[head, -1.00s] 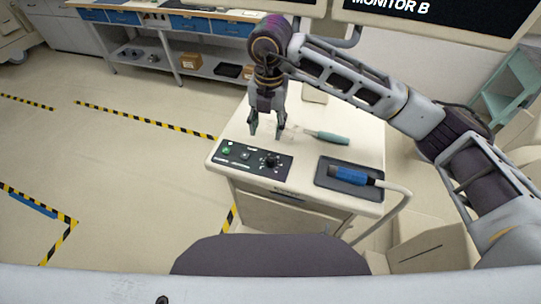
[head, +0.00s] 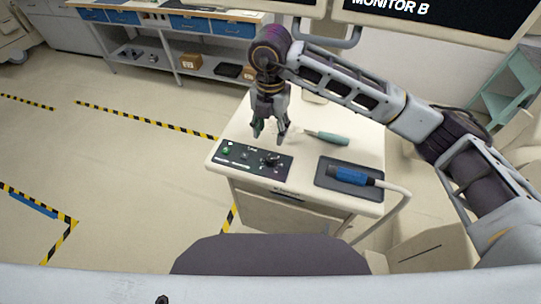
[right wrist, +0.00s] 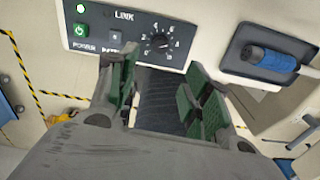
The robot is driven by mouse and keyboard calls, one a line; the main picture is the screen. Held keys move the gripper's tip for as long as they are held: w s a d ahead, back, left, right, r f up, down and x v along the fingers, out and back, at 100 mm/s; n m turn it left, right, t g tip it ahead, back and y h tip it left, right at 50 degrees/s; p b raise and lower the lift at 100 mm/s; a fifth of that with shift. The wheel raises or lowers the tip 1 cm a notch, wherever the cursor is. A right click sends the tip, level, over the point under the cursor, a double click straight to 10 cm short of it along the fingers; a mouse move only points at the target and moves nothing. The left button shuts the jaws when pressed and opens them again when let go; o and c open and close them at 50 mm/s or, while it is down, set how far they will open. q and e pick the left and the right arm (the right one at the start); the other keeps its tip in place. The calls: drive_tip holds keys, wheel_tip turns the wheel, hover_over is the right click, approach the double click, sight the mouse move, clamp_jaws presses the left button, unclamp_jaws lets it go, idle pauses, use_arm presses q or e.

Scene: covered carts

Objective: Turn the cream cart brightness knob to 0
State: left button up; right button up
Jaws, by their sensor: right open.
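The cream cart (head: 363,139) stands in the middle of the head view. On its front left corner is a dark control panel (head: 236,166) with a black brightness knob (head: 270,159). In the right wrist view the knob (right wrist: 158,42) sits inside a numbered dial, right of a lit green power button (right wrist: 80,30). The exact pointer reading is too small to tell. My right gripper (head: 270,138) points down just above and behind the knob, open and empty. In the right wrist view its green-padded fingers (right wrist: 155,90) are apart, with the knob beyond them. My left gripper is not in view.
A blue-handled probe (head: 350,174) with a cable lies on a dark tray (head: 323,183) at the cart's right. A green-handled tool (head: 332,138) lies behind it. Monitors (head: 440,18) hang above the back.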

sight(271, 158)
wheel_tip(271, 158, down, 12)
drive_tip(key=p, duration=0.2)
drive_tip(key=shift+f+p, duration=0.2)
drive_tip(key=shift+p, duration=0.1)
idle(0.4)
drive_tip(key=c, duration=1)
drive_tip(key=shift+c, duration=0.2)
